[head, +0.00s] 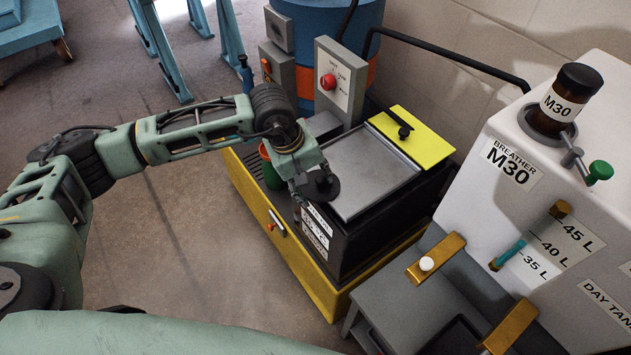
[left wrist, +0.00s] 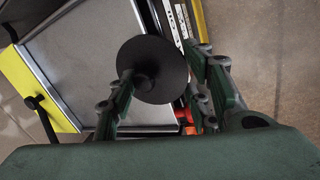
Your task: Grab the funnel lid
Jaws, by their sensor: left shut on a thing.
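The funnel lid is a round black disc (head: 323,187) in the head view, beside the black bin's near left edge. In the left wrist view the lid (left wrist: 157,62) sits between my fingers, with its flat face showing. My left gripper (head: 306,190) reaches down from its arm and is shut on the lid. In the left wrist view its two green fingers (left wrist: 168,85) stand on either side of the lid's lower part. The exact contact is partly hidden by the disc. My right gripper is not in view.
The black bin has a grey top (head: 365,170) and a yellow panel (head: 420,138) with a black handle. It stands on a yellow-edged platform (head: 290,262). A green container (head: 270,172) stands behind my wrist. A white day tank (head: 545,190) stands at the right. Open floor lies left.

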